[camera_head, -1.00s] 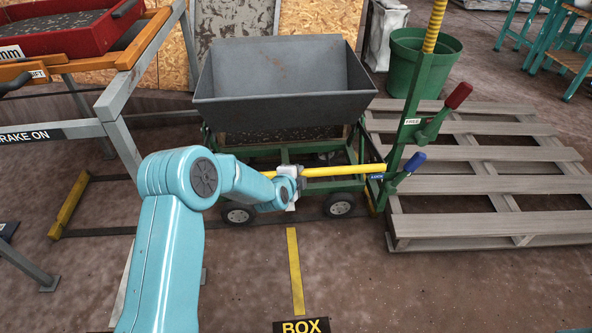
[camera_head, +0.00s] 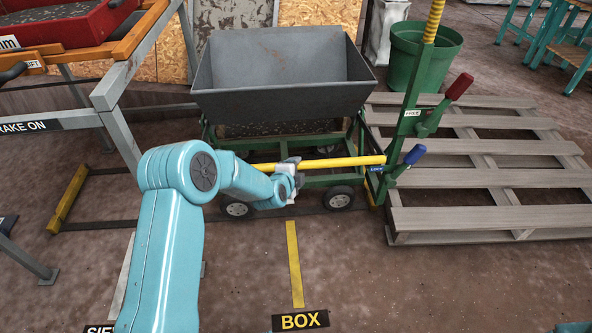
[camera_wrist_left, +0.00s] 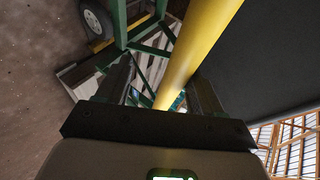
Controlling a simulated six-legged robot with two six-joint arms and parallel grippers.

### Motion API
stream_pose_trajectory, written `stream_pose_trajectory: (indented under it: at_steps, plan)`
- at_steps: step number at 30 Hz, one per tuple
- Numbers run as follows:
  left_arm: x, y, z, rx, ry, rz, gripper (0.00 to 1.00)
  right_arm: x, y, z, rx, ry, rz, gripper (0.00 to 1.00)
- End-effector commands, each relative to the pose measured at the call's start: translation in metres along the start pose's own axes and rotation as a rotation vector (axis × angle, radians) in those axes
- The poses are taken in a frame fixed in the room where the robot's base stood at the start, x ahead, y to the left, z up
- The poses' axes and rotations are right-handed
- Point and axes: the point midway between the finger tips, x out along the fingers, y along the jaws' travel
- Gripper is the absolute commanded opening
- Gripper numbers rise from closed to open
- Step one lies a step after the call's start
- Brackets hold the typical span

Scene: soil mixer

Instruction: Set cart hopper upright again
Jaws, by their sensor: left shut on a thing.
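The grey cart hopper (camera_head: 285,75) sits on the green wheeled cart frame (camera_head: 315,181), tilted so its open side faces me. A yellow bar (camera_head: 345,161) runs across the cart's front, just below the hopper. My left gripper (camera_head: 291,166) is shut on this bar near its left part. In the left wrist view the yellow bar (camera_wrist_left: 195,50) passes between the fingers of my left gripper (camera_wrist_left: 165,95). The cart's upright has a red-handled lever (camera_head: 459,87) near a FREE label and a blue-handled lever (camera_head: 413,155) near a LOCK label. My right gripper is not in view.
A wooden pallet (camera_head: 490,215) lies to the right of the cart, with a green bin (camera_head: 425,60) behind it. A grey frame with a red tray (camera_head: 75,22) stands at the left. Open floor with a yellow line (camera_head: 294,262) lies in front.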

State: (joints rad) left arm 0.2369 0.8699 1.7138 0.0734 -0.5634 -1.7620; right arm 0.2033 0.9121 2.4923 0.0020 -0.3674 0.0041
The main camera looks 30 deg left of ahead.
Motion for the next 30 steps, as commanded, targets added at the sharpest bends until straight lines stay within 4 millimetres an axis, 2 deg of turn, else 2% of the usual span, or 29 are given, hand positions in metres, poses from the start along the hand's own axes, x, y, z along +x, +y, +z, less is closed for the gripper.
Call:
stream_pose_trajectory:
  at_steps: [1,5,7,18,21,25,30]
  plan:
    - [0.000,0.010,0.001,-0.004,-0.001,0.023,0.54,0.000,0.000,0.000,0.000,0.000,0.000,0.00]
    - [-0.008,0.008,0.000,-0.003,0.000,0.023,0.54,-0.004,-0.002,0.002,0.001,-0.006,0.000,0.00]
    - [-0.020,0.006,0.000,-0.003,0.000,0.022,0.54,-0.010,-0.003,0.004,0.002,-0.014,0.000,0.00]
    - [-0.117,-0.002,-0.001,-0.001,-0.001,0.007,0.54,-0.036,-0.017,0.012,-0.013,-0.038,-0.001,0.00]
    - [-0.137,-0.001,-0.001,-0.001,-0.001,0.005,0.54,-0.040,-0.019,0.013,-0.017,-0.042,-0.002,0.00]
    - [-0.155,-0.001,-0.001,-0.001,-0.001,0.003,0.54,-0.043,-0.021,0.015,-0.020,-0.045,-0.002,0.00]
    - [-0.164,-0.001,-0.001,0.000,0.000,-0.001,0.54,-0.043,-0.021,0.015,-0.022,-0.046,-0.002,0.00]
